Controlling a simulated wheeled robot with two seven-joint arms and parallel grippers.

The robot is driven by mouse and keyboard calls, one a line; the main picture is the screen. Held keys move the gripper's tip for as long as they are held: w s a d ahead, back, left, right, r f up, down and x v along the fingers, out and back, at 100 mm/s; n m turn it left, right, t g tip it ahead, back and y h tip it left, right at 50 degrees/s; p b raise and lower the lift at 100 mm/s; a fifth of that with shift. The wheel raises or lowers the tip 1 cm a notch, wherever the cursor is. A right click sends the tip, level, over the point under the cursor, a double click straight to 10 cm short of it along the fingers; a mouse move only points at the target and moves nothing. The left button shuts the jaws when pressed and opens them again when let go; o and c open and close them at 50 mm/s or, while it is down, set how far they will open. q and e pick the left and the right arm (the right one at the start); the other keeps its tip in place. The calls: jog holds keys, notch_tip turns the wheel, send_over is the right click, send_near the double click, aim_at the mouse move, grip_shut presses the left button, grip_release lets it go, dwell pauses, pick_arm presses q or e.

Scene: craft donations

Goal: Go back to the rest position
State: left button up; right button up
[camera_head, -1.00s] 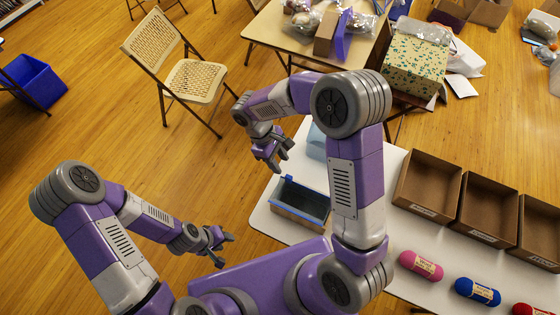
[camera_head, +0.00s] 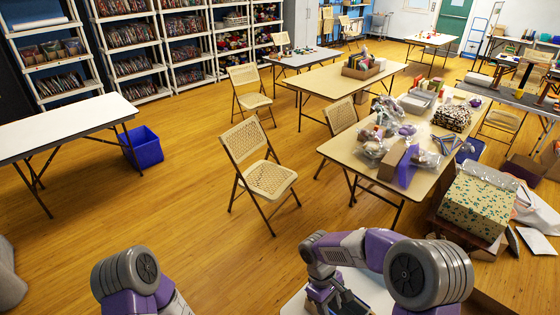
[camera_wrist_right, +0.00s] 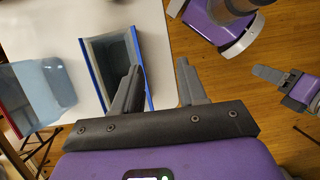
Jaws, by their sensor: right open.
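My left arm's elbow shows at the bottom left of the head view, but the left gripper is outside that view. In the right wrist view part of my left gripper (camera_wrist_right: 278,82) shows at the right edge, over the floor; its opening is unclear.
In the right wrist view a blue-rimmed bin (camera_wrist_right: 92,62) stands close beside the left finger, with a translucent blue bin (camera_wrist_right: 58,84) farther left. A folding chair (camera_head: 268,178), a cluttered table (camera_head: 338,150) and a patterned box (camera_head: 478,205) stand beyond. Wood floor is open at left.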

pick_arm(q)
notch_tip(320, 180, down, 10)
jog(key=w+b, duration=0.1)
jog(key=b, duration=0.8)
jog(key=shift+w+r, duration=0.2)
jog(key=shift+w, duration=0.15)
pick_arm(e)
jog(key=s+a+f+m+t+y, duration=0.1)
jog(key=s+f+m+y, duration=0.1)
jog(key=f, duration=0.7)
jog(key=s+a+f+m+t+y, duration=0.1)
jog(key=s+f+m+y, duration=0.1)
jog(key=s+f+m, duration=0.3)
jog(key=s+a+f+m+t+y, duration=0.1)
jog(key=s+f+m+y, duration=0.1)
jog(key=f, duration=1.1)
jog(key=s+m, duration=0.1)
jog(key=m, duration=0.1)
jog(key=shift+s+a+f+m+t+y, duration=0.25)
jog(key=shift+a+f+m+t+y, duration=0.05)
jog(key=shift+a+f+t+y, duration=0.1)
